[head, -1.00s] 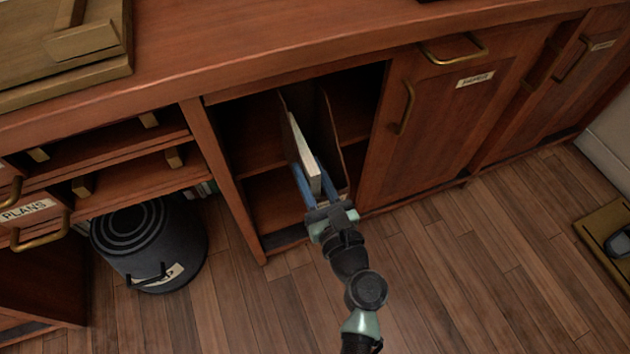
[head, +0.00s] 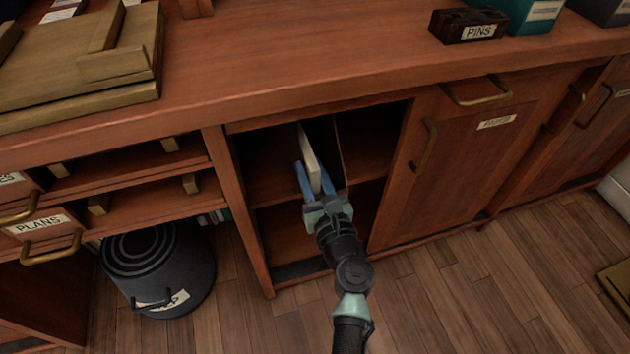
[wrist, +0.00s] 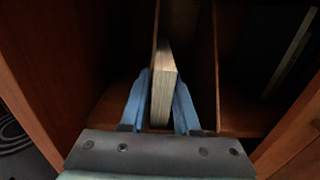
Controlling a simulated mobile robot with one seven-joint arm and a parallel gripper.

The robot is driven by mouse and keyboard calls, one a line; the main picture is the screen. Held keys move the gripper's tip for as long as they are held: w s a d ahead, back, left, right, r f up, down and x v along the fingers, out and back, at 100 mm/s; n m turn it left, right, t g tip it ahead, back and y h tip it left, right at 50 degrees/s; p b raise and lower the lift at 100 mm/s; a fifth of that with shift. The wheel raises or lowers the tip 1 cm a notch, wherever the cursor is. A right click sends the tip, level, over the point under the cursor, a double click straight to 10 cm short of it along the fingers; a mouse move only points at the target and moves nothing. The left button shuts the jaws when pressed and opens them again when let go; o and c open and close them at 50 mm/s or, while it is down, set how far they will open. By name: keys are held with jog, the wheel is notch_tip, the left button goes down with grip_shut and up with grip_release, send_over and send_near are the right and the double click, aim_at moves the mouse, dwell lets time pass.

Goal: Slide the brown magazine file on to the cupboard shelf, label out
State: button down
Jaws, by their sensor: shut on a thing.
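My gripper (head: 318,183) is shut on a narrow upright thing, which I take for the magazine file (head: 308,155). What shows of it is a pale cream edge, not clearly brown. In the wrist view the magazine file (wrist: 163,88) stands between the blue fingers (wrist: 160,110), its far part running back into shadow. Its label cannot be made out. The fingers reach into the upper part of the open cupboard, around shelf height. The cupboard shelf (head: 270,196) shows beside them. Whether the file rests on it I cannot tell.
An upright brown divider (wrist: 218,60) stands close on the right of the file. The closed door (head: 455,165) is right of the opening, the cupboard side post (head: 237,215) left. A dark bin (head: 165,265) stands on the floor at left. The countertop (head: 330,70) overhangs above.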

aim_at(315, 185)
jog(key=b+x, duration=0.3)
jog(key=x, duration=0.5)
jog(key=shift+w+r, duration=0.25)
jog(key=shift+w, duration=0.1)
jog(key=shift+f+b, duration=0.65)
dwell(1.0)
jog(key=c, duration=0.6)
grip_release()
jog(key=shift+f, duration=0.1)
jog(key=shift+o, duration=0.2)
jog(key=shift+s+f, duration=0.15)
jog(key=shift+f, duration=0.15)
jog(key=shift+s+d+r+p, duration=0.1)
jog(key=shift+s+p, duration=0.25)
jog(key=shift+s, duration=0.05)
jog(key=p+v, duration=0.2)
jog(key=v, duration=0.4)
jog(key=p+v, duration=0.2)
jog(key=v, duration=0.4)
jog(key=shift+r, duration=0.2)
